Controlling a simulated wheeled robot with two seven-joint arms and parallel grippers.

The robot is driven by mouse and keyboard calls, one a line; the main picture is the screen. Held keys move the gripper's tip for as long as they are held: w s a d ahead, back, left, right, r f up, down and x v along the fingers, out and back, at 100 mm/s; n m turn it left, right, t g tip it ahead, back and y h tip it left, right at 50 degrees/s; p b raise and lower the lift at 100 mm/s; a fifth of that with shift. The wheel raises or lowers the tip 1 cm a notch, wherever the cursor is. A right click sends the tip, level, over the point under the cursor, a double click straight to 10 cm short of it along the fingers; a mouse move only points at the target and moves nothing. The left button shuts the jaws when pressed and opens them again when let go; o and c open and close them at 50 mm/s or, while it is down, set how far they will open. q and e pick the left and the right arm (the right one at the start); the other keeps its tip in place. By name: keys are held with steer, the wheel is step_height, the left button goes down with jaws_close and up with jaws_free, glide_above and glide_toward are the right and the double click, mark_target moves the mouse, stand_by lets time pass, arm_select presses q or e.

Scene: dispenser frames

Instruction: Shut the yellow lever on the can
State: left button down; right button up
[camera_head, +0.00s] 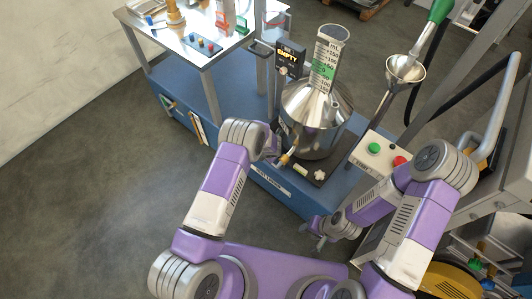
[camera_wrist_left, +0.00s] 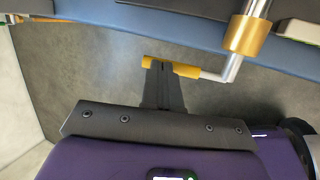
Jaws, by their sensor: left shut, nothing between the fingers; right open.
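The steel can (camera_head: 322,140) stands upright on the blue bench in the head view, with a small yellow part (camera_head: 284,160) low on its left side. In the left wrist view, the yellow lever (camera_wrist_left: 187,70) is a yellow grip on a bent metal rod below a brass-coloured fitting (camera_wrist_left: 246,36). My left gripper (camera_wrist_left: 160,72) is shut and empty. Its fingertips overlap the lever's grip in that view; I cannot tell whether they touch. In the head view my left wrist largely hides the fingers. My right gripper (camera_head: 318,232) is open and empty, low in front of the bench.
A measuring cylinder (camera_head: 328,55) and an "EMPTY" sign (camera_head: 289,55) stand at the can. A funnel (camera_head: 405,70) is to the right, above a panel with green (camera_head: 374,148) and red buttons. A white-topped table (camera_head: 180,42) stands back left. The floor at left is clear.

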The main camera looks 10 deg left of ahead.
arm_select(q)
steer(key=shift+w+a+f+b, duration=0.2)
steer(key=shift+a+f+b, duration=0.3)
steer(key=shift+f+b, duration=0.25)
steer(key=shift+a+f, duration=0.1)
steer(key=shift+f, duration=0.1)
step_height(320, 180, up, 14)
steer(key=s+a+p, duration=0.1)
steer(key=s+p, duration=0.1)
steer(key=p, duration=0.4)
steer(key=shift+s, duration=0.2)
steer(key=shift+a, duration=0.1)
